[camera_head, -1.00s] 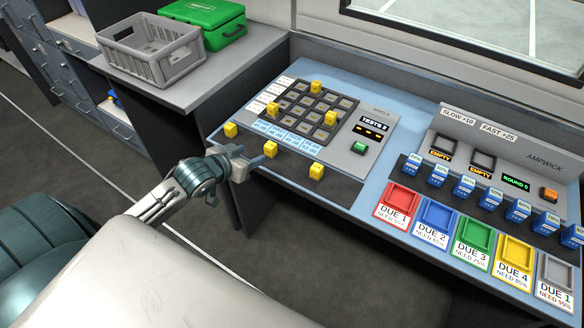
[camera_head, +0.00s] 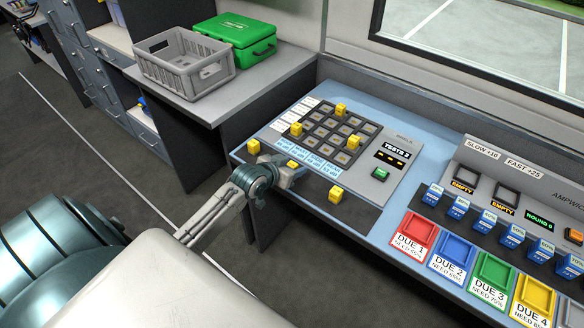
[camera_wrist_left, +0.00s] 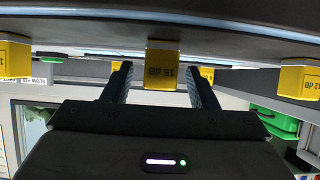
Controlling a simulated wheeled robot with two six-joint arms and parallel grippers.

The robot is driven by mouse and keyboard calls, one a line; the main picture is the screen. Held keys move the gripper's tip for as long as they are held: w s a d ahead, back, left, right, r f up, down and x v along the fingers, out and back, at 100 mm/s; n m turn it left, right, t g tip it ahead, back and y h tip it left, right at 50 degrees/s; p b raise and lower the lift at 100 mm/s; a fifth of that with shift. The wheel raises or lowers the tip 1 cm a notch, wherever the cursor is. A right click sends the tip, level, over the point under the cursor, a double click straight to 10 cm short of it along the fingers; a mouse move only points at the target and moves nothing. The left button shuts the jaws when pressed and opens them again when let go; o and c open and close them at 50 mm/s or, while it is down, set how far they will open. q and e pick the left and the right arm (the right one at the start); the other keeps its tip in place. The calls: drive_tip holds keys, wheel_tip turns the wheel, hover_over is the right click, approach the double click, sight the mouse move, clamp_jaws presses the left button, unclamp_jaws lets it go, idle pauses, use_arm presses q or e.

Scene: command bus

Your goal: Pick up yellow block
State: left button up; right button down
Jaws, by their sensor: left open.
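A yellow block marked 15 dB (camera_wrist_left: 161,68) shows between the two fingers of my left gripper in the wrist view. In the head view this block (camera_head: 292,164) is partly hidden by my left gripper (camera_head: 286,166), at the middle of the dark front strip. The gripper is open; I cannot tell whether the fingers touch the block. Another yellow block (camera_head: 254,146) stands on the strip to the left, and one (camera_head: 336,193) to the right. More yellow blocks sit on the button grid (camera_head: 325,128), one (camera_head: 340,109) at its back. My right gripper is not in view.
A grey crate (camera_head: 183,72) and a green case (camera_head: 235,38) stand on the side counter at the back left. Blue blocks (camera_head: 433,194) and coloured DUE trays (camera_head: 414,236) fill the console's right part. A green button (camera_head: 380,173) lies right of the grid.

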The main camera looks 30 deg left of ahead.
use_arm(q)
drive_tip(key=shift+w, duration=0.15)
drive_tip(key=c, duration=1.1)
